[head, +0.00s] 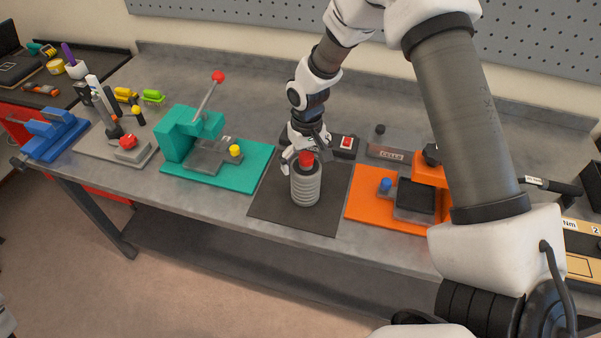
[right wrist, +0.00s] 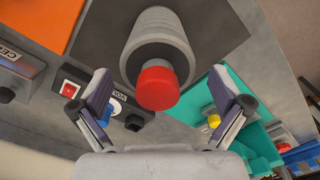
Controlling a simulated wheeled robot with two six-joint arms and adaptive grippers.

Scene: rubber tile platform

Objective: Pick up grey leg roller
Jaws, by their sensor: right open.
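The grey leg roller (head: 306,185), a ribbed grey cylinder with a red top, stands upright on a dark mat (head: 268,200) on the bench. My right gripper (head: 302,158) is at its top, just behind it in the head view. In the right wrist view the roller (right wrist: 158,38) lies ahead with its red end (right wrist: 158,88) toward me. My right gripper (right wrist: 160,105) is open, with one finger on each side of the red end and clear gaps between. My left gripper is not in view.
A teal press (head: 190,150) stands left of the mat and an orange fixture (head: 365,210) right of it. A small box with a red switch (head: 346,143) sits close behind the gripper. The bench's front edge is near the mat.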

